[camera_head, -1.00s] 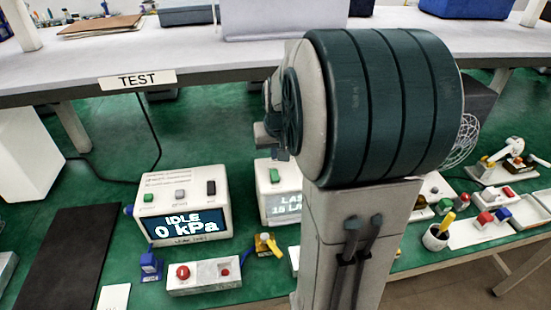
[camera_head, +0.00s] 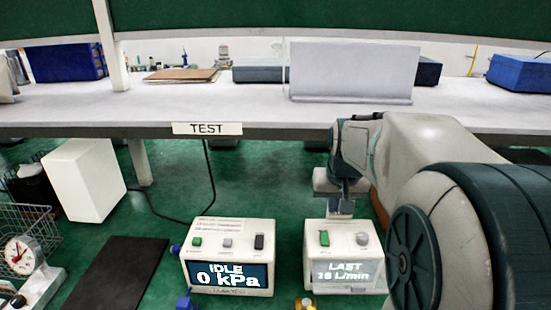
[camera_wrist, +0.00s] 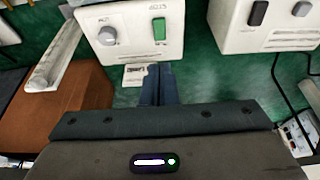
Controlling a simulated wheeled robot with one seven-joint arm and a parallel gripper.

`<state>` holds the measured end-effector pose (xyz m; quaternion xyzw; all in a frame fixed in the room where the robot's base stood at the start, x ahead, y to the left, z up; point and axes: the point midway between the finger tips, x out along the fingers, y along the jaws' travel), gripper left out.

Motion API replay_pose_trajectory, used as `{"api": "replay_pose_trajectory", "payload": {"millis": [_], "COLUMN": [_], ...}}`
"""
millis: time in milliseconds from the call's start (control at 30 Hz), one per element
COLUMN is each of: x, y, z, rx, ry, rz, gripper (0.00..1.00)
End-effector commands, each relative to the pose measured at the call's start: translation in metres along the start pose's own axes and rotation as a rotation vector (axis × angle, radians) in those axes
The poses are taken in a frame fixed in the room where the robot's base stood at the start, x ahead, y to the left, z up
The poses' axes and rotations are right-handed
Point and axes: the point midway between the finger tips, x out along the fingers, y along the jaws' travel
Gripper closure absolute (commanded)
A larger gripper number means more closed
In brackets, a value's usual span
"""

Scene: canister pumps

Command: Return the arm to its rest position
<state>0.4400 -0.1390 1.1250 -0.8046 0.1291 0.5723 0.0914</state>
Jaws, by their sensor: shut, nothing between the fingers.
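My gripper shows in the wrist view (camera_wrist: 158,72) with its two blue-grey fingers together and nothing between them. It points toward the white meter box with the green and grey buttons, which shows in that view (camera_wrist: 133,32). In the head view my arm reaches in from the right, bent, with its large grey and dark green links in front. The gripper hangs at its far end, just behind the meter reading "LAST" (camera_head: 343,240); its fingertips are partly hidden there. I cannot tell the exact gap to the meter.
A meter reading "IDLE 0 kPa" (camera_head: 228,275) stands left of the LAST meter. A black mat (camera_head: 115,275), a white block (camera_head: 85,180) and a wire basket (camera_head: 35,225) lie further left. The raised shelf (camera_head: 150,110) with a TEST label (camera_head: 207,128) runs behind. A brown block (camera_wrist: 75,110) is beside the gripper.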

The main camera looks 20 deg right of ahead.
Motion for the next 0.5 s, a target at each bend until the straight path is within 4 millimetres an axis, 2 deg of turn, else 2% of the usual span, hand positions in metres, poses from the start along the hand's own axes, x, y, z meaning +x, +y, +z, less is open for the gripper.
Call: {"api": "replay_pose_trajectory", "payload": {"millis": [67, 167, 267, 400, 500], "x": [-0.001, -0.004, -0.011, -0.018, -0.019], "y": [-0.002, -0.013, -0.034, -0.063, -0.075], "z": [0.002, 0.016, 0.047, 0.103, 0.141], "rx": [-0.004, -0.028, -0.08, -0.172, -0.23], "ry": [-0.001, -0.005, -0.015, -0.036, -0.05], "rz": [-0.002, -0.015, -0.039, -0.071, -0.085], "gripper": [1.0, 1.0, 1.0, 1.0, 1.0]}}
